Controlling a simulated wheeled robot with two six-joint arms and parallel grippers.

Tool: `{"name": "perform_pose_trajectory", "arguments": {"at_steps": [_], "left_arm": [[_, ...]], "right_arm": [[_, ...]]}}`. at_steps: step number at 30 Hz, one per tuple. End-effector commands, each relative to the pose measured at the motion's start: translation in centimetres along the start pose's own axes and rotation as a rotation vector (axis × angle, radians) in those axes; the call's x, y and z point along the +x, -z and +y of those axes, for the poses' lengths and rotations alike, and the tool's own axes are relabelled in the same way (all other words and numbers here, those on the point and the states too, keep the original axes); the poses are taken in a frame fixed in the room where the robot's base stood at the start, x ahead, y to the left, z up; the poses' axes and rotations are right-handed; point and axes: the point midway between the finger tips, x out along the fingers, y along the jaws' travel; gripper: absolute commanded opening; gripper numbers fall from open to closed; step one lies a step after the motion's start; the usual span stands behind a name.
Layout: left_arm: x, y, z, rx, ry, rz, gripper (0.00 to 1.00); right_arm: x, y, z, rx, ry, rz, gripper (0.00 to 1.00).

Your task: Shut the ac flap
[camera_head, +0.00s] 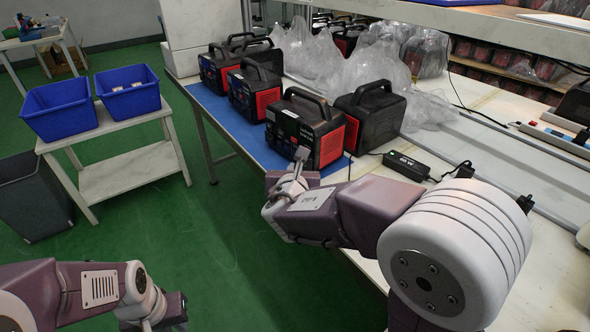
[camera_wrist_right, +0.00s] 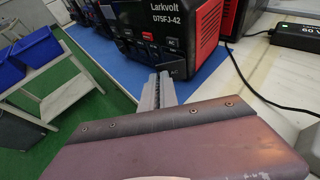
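A black and red power station (camera_head: 306,127) stands on the blue mat, its front panel facing my right arm. In the right wrist view the power station (camera_wrist_right: 165,30) reads "Larkvolt D75FJ-42". My right gripper (camera_head: 301,156) is just in front of the lower front panel. In the right wrist view its fingers (camera_wrist_right: 159,80) are together, with nothing seen between them. My left gripper (camera_head: 172,315) is low at the bottom left, away from the station, its fingers unclear.
More power stations (camera_head: 255,90) stand behind on the blue mat (camera_head: 215,110), with another (camera_head: 372,115) to the right. A black power adapter (camera_head: 407,166) and its cable lie on the white table. Plastic bags (camera_head: 320,60) are behind. Blue bins (camera_head: 60,108) stand on a side table.

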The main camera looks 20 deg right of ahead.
Motion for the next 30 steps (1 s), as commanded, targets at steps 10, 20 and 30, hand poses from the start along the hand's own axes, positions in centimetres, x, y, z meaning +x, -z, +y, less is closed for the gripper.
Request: {"name": "perform_pose_trajectory", "arguments": {"at_steps": [10,20,30], "left_arm": [[-1.0,0.1,0.0,0.0,0.0,0.0,0.2],[-5.0,0.5,0.1,0.0,0.0,0.0,0.2],[-10.4,1.1,0.2,0.0,0.0,0.0,0.2]], "right_arm": [[0.1,-0.2,0.3,0.018,0.049,0.003,0.0],[1.1,-1.1,1.1,0.108,0.273,0.004,0.0],[2.5,-1.7,1.5,0.215,0.529,0.003,0.0]]}}
